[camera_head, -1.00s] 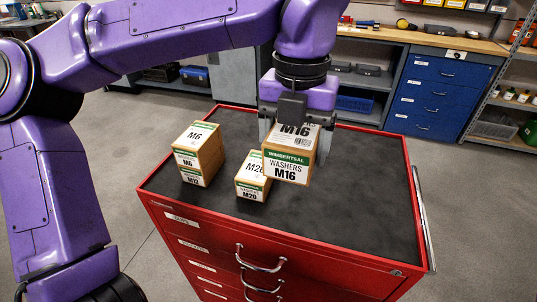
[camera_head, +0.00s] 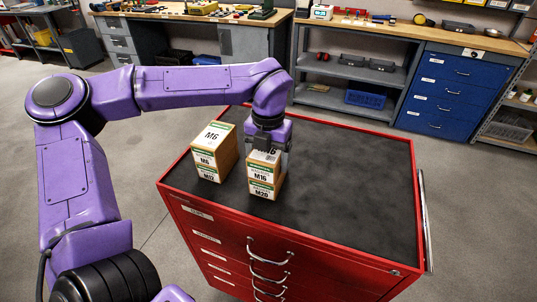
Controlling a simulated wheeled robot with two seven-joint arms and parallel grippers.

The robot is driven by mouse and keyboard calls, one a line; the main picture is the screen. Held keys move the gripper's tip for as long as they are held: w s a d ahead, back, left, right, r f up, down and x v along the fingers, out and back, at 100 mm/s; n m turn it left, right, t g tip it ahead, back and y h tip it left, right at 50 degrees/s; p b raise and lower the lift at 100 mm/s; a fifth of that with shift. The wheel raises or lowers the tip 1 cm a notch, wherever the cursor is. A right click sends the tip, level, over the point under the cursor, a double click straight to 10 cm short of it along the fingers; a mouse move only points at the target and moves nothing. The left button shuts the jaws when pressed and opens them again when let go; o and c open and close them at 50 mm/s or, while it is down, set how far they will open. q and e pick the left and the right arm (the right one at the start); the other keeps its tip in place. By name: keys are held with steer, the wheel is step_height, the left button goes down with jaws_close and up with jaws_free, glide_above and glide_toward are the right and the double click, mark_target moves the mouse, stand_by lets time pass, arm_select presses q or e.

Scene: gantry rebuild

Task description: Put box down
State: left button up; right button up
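The M16 washers box (camera_head: 261,172), cardboard with a white and green label, is in my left gripper (camera_head: 268,156). The gripper comes from above with its fingers at the box's sides and looks shut on it. The M16 box is directly over the M20 box (camera_head: 262,190), lined up with it, with no clear gap between them. The M20 box stands on the black top of the red tool cabinet (camera_head: 345,190). My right gripper is not in view.
An M6 box (camera_head: 215,143) sits on an M12 box (camera_head: 207,175) just left of the M16 box, with a narrow gap between. The cabinet top is clear to the right. Workbenches and a blue drawer unit (camera_head: 447,92) stand behind, across the floor.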

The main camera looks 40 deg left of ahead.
arm_select(q)
steer(key=shift+d+f, duration=0.1)
steer(key=o, duration=1.3)
steer(key=shift+o, duration=0.2)
step_height(320, 180, up, 12)
steer(key=shift+r+b, duration=0.25)
steer(key=shift+b, duration=0.15)
